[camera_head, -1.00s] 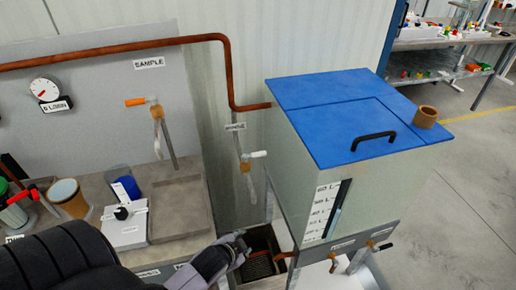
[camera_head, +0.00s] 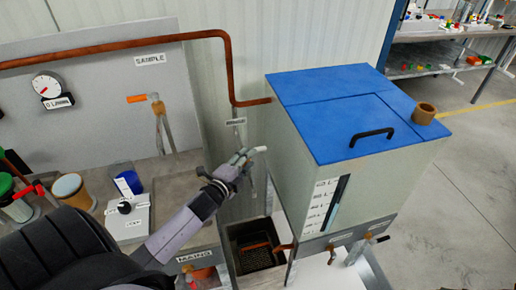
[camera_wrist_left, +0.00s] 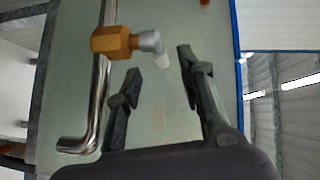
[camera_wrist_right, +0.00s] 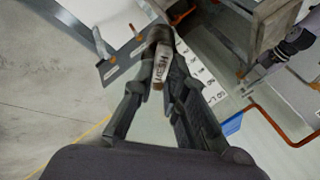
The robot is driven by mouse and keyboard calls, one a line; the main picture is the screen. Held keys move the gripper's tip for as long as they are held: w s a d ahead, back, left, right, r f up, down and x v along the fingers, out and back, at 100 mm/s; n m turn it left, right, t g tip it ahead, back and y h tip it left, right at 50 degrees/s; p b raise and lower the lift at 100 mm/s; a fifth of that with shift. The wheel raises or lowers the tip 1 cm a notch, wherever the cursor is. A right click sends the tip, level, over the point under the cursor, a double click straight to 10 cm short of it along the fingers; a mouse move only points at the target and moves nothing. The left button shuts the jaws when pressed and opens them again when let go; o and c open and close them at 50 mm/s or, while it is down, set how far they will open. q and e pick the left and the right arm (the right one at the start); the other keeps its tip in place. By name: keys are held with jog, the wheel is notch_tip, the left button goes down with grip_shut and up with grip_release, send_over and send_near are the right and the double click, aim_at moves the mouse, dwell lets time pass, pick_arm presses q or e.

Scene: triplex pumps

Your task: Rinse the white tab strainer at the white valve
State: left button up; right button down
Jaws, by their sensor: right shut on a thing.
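The white valve under the rinse label has a white handle (camera_head: 260,149). In the left wrist view its brass body (camera_wrist_left: 114,42) sits beside a steel pipe, and the pale handle end (camera_wrist_left: 164,61) lies near the fingertips. My left gripper (camera_head: 240,160) is at this handle; in the left wrist view its fingers (camera_wrist_left: 158,68) are apart, one on either side of the handle end. My right gripper (camera_wrist_right: 157,95) is shut on a tab with printed lettering, which I take for the strainer's white tab (camera_wrist_right: 162,66). The strainer body is hard to make out. The right gripper is out of the head view.
A dark drain box (camera_head: 262,262) with a grid stands below the valve. The tank with a blue lid (camera_head: 345,105) stands just right of it. The sample valve (camera_head: 158,106), a gauge (camera_head: 48,85) and jars (camera_head: 72,190) are to the left.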

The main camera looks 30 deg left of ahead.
aim_at(259, 150)
pick_arm(q)
jog(key=w, duration=0.4)
jog(key=w+f, duration=0.1)
jog(key=w, duration=0.1)
jog(key=shift+w+a, duration=0.25)
jog(key=shift+w, duration=0.1)
jog(key=shift+c, duration=0.2)
grip_shut()
dwell(0.4)
